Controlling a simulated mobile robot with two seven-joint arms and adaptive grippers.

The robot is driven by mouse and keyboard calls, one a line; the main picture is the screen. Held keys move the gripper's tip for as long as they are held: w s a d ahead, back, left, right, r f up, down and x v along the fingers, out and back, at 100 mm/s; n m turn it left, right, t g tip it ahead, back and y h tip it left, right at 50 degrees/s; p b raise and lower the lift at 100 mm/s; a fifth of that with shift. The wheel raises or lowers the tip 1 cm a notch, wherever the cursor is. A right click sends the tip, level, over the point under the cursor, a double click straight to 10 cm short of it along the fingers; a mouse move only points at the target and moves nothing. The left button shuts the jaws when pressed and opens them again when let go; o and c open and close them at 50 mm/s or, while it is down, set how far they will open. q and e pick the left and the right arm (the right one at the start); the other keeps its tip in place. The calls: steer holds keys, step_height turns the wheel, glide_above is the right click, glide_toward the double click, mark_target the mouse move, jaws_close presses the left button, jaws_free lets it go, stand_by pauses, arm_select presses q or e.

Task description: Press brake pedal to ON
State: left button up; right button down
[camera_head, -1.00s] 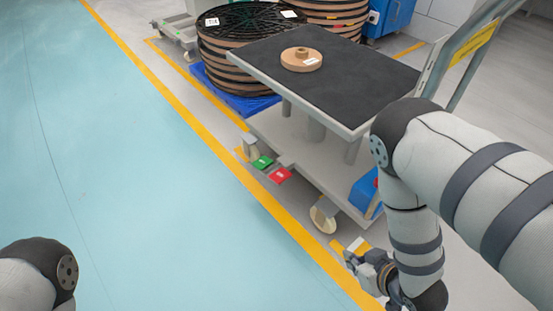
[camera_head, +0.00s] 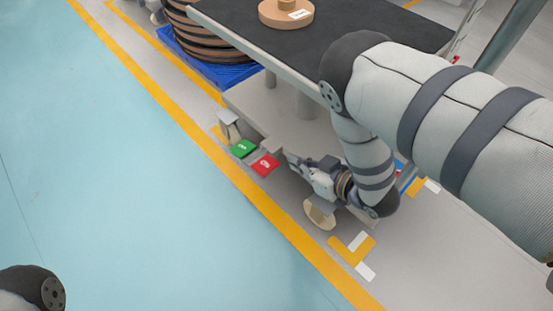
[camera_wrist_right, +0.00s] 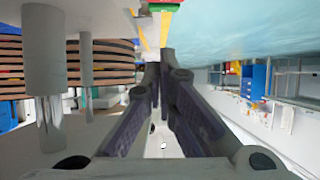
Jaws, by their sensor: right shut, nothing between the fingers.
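The cart (camera_head: 285,115) has two pedals at its lower front edge. The green pedal (camera_head: 243,148) is on the left and the red pedal (camera_head: 265,164) is to its right. My right gripper (camera_head: 290,158) is shut and empty, with its tips just right of the red pedal; I cannot tell whether they touch it. In the right wrist view the closed fingers (camera_wrist_right: 166,60) point toward the red and green pedals at the top edge. The pedals' lettering is too small to read. Only part of my left arm shows at the lower left, without its gripper.
A cardboard-coloured spool (camera_head: 286,13) lies on the cart's dark top. Stacked brown reels (camera_head: 205,40) stand on a blue pallet behind. A caster wheel (camera_head: 319,213) is below my right gripper. A yellow floor line (camera_head: 240,195) runs along the cart; the blue-green floor to its left is clear.

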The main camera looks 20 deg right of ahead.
steer(key=b+x, duration=0.1)
steer(key=x, duration=0.2)
steer(key=b+x, duration=0.2)
steer(key=x, duration=0.1)
steer(key=b+x, duration=0.1)
steer(key=x, duration=0.3)
steer(key=shift+s+d+f+b, duration=0.15)
steer(key=shift+f+b, duration=0.1)
steer(key=shift+b, duration=0.15)
arm_select(q)
steer(key=shift+g, duration=0.7)
steer(key=f, duration=0.1)
steer(key=s+f+b, duration=0.1)
steer(key=f, duration=0.1)
steer(key=s+f+b, duration=0.1)
steer(key=shift+s+f, duration=0.15)
steer(key=shift+f, duration=0.15)
arm_select(e)
steer(key=f, duration=0.3)
steer(key=shift+s+f, duration=0.2)
steer(key=shift+f, duration=0.05)
arm_select(q)
steer(key=shift+f, duration=0.1)
arm_select(e)
steer(key=shift+s+d+f+t, duration=0.15)
steer(key=shift+s+f+t, duration=0.1)
steer(key=shift+f+t, duration=0.15)
